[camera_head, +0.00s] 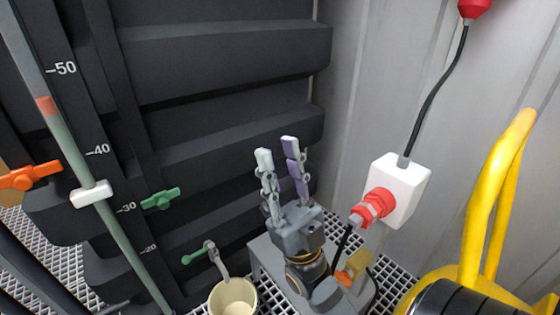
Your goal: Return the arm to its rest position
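My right gripper (277,150) stands at the lower middle of the head view with its fingers pointing up. The two fingers, with pale and purple pads, are apart and nothing shows between them. It is in front of the dark ribbed panels, left of a white box with a red connector. My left gripper does not show.
A white box (404,184) with a red connector (374,206) and black cable is on the right. A cream cup (232,298) stands below a green tap (198,254). A scaled tube with orange (30,176) and green (160,198) handles is left. A yellow pipe (487,205) curves at right.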

